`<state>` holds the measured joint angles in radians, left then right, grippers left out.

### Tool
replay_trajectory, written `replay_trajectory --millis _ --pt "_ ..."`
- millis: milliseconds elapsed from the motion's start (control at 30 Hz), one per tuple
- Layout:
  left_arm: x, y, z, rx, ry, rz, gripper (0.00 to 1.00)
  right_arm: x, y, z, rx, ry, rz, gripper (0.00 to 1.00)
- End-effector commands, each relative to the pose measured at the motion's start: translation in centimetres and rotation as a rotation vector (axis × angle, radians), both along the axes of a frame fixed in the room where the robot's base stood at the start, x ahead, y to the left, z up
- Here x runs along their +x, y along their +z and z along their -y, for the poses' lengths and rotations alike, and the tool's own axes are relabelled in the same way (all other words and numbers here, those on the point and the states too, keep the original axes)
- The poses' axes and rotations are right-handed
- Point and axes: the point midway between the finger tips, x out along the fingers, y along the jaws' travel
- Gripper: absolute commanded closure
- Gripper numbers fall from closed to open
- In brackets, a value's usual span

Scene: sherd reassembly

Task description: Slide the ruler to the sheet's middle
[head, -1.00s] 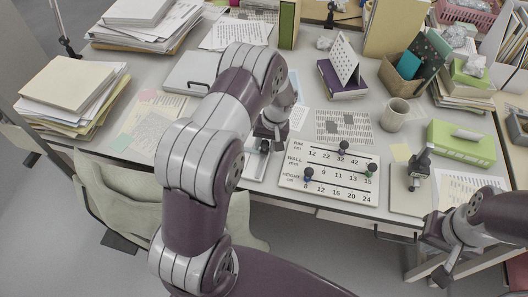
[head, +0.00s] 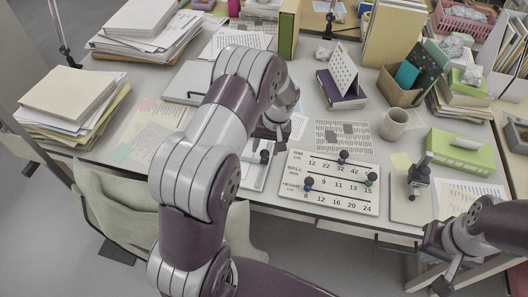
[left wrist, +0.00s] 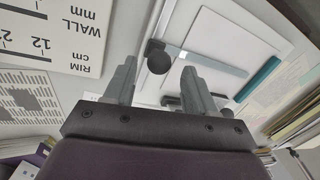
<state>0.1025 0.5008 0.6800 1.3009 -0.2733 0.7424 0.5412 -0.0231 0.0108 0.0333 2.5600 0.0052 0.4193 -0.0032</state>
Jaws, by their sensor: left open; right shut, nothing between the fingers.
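A white sheet on a pale board (head: 250,178) lies at the desk's front edge, partly hidden by my left arm; the left wrist view shows it more openly (left wrist: 215,42). A grey flat bar (left wrist: 215,62) with a round black knob (left wrist: 158,58) lies across it, and appears to be the ruler. The knob also shows in the head view (head: 264,156). My left gripper (head: 270,140) is open near the knob; in the wrist view its fingers (left wrist: 160,80) stand either side of it, and contact cannot be seen. My right gripper (head: 438,264) is shut and empty, off the desk's front right.
A number board (head: 330,182) with several pegs lies right of the sheet. Further right are a tan board with a black device (head: 420,178) and a green box (head: 460,150). A mug (head: 394,124) stands behind. Paper stacks (head: 72,98) fill the left.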

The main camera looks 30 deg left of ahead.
Motion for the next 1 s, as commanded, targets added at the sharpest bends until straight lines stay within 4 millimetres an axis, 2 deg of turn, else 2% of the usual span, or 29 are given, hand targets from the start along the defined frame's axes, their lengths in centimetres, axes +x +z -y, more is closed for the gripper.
replay_trajectory --millis 100,200,400,900,1000 --pt "0.4 3.3 0.6 0.000 -0.002 0.005 0.45 0.0 -0.2 0.0 0.000 0.000 0.000 1.00" --pt "0.5 5.7 1.0 -0.001 -0.001 0.004 0.45 0.0 -0.3 0.0 0.000 0.000 0.000 1.00" --pt "0.6 8.4 1.4 -0.001 0.000 0.000 0.45 0.0 -0.4 0.0 0.000 0.000 0.000 1.00" --pt "0.6 8.7 1.4 0.000 0.000 -0.001 0.45 0.0 -0.3 0.0 0.000 0.000 0.000 1.00" --pt "1.2 8.5 1.6 -0.013 -0.062 0.018 0.45 0.0 -0.3 0.0 0.000 0.000 0.000 1.00"
